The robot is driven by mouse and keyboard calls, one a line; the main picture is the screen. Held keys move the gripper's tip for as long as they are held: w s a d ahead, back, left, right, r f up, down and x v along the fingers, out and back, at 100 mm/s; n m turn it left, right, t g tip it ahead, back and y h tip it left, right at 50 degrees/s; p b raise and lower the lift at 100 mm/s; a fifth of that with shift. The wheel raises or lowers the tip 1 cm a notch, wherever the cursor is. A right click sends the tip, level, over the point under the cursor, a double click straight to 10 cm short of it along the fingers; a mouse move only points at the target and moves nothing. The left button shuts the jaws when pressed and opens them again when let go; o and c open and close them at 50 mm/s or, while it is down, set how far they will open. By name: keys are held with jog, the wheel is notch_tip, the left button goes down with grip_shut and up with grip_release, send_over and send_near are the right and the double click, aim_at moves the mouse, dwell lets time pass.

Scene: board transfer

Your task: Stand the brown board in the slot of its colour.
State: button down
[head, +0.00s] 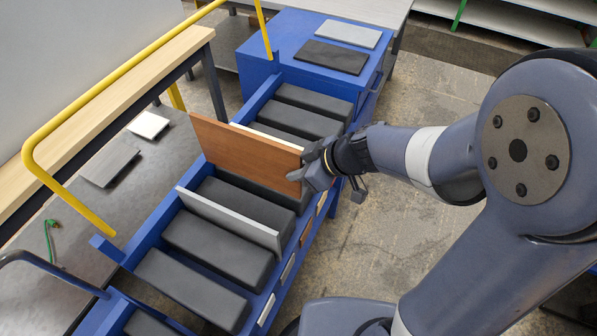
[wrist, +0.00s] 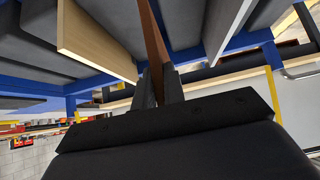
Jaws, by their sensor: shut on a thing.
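The brown board (head: 243,154) is upright across the blue rack (head: 262,97), above the dark padded blocks. My gripper (head: 318,168) is shut on its right end. I cannot tell whether its lower edge is in a slot or above the blocks. In the wrist view the brown board (wrist: 154,42) shows edge-on between my gripper's fingers (wrist: 160,88).
A grey board (head: 228,221) stands nearer in the rack. A cream board (head: 272,136) stands just behind the brown one, partly hidden. Light grey (head: 342,33) and dark (head: 330,57) panels lie on the blue cabinet. A yellow rail (head: 100,83) runs along the left side.

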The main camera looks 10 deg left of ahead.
notch_tip(320, 180, down, 13)
jog(key=b, duration=1.7)
jog(key=shift+s+f, duration=0.1)
jog(key=shift+f, duration=0.1)
